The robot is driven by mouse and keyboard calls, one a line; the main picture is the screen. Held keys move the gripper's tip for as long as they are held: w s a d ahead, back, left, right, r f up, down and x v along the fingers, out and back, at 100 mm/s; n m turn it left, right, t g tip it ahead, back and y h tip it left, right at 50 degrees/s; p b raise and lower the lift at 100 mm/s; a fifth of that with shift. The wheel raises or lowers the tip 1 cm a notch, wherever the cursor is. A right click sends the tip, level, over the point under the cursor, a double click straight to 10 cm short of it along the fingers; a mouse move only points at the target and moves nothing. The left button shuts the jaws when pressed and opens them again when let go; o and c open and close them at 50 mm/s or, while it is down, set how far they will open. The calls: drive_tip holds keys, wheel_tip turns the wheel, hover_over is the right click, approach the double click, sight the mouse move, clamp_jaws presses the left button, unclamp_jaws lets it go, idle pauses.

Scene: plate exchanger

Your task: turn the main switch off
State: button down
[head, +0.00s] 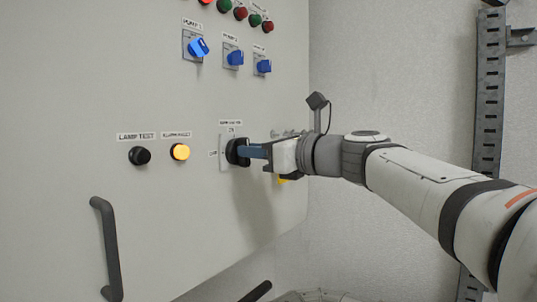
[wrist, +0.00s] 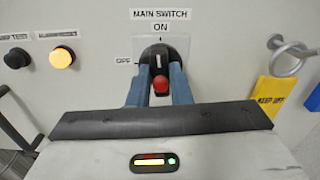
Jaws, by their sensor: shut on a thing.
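The main switch (wrist: 159,57) is a black rotary knob with a white line and a red end, on a pale plate under the label MAIN SWITCH. Its white line stands upright towards ON; OFF is marked to the left. It also shows on the panel in the head view (head: 232,150), partly hidden by my fingers. My gripper (head: 246,151) is shut on the knob, with one blue finger on each side of it. In the wrist view my gripper (wrist: 160,82) straddles the knob from below.
Left of the switch are a lit yellow button (head: 180,152) and a black lamp test button (head: 140,155). Blue selector knobs (head: 197,48) sit higher. A grey handle (head: 108,245) projects at lower left. A metal ring (wrist: 292,58) and yellow tag (wrist: 271,97) are close on the right.

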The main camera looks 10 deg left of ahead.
drive_tip(key=shift+s+a+f+n+b, duration=0.1)
drive_tip(key=shift+n+b, duration=1.75)
drive_tip(key=shift+n, duration=0.95)
drive_tip(key=shift+s+a+f+n+b, duration=0.1)
drive_tip(key=shift+s+n+b, duration=0.05)
drive_tip(key=shift+n+b, duration=2.2)
drive_tip(key=shift+s+n+b, duration=0.1)
drive_tip(key=shift+n+b, duration=1.3)
drive_tip(key=shift+n, duration=1.85)
drive_tip(key=c, duration=1.8)
unclamp_jaws()
drive_tip(key=o, duration=0.3)
drive_tip(key=shift+s+a, duration=0.1)
drive_tip(key=shift+a, duration=0.15)
drive_tip(key=shift+o, duration=0.9)
drive_tip(key=shift+d+f, duration=0.1)
